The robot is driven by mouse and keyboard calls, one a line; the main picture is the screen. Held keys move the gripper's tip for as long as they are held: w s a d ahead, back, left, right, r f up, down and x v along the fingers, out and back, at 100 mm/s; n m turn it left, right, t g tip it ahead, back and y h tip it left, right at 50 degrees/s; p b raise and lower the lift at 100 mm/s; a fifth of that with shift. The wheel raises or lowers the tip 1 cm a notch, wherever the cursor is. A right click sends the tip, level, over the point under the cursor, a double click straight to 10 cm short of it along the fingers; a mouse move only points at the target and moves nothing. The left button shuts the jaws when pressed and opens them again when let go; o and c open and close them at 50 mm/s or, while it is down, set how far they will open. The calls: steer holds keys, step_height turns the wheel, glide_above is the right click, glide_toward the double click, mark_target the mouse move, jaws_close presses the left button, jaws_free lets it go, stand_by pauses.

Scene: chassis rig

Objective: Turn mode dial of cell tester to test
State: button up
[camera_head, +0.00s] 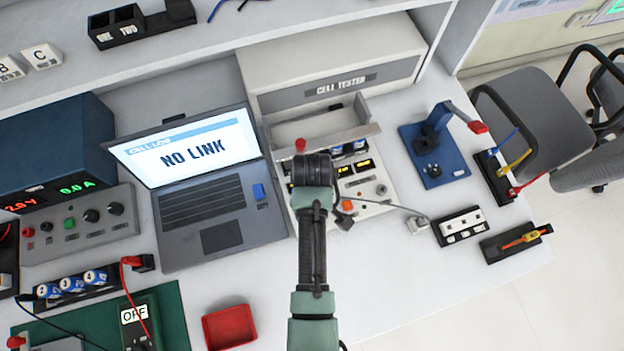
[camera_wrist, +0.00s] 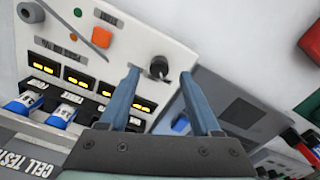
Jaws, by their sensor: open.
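The cell tester (camera_head: 340,72) is a pale box with a sloped front panel holding yellow-lit displays and several cells. In the wrist view its white panel (camera_wrist: 120,55) fills the left half. A small black dial (camera_wrist: 158,67) stands on this panel near its edge. My gripper (camera_wrist: 160,77) is open, with one blue-grey finger on either side of the dial in the picture; I cannot tell if either touches it. The dial's setting and its markings are too small to read. In the head view my gripper (camera_head: 312,172) is over the panel's left part, and my arm hides the dial.
The laptop (camera_head: 208,195) reading NO LINK stands close left of the tester. A blue fixture (camera_head: 433,155) stands to the right. A red tray (camera_head: 229,327) lies at the front.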

steer(key=shift+f, duration=1.6)
jaws_close()
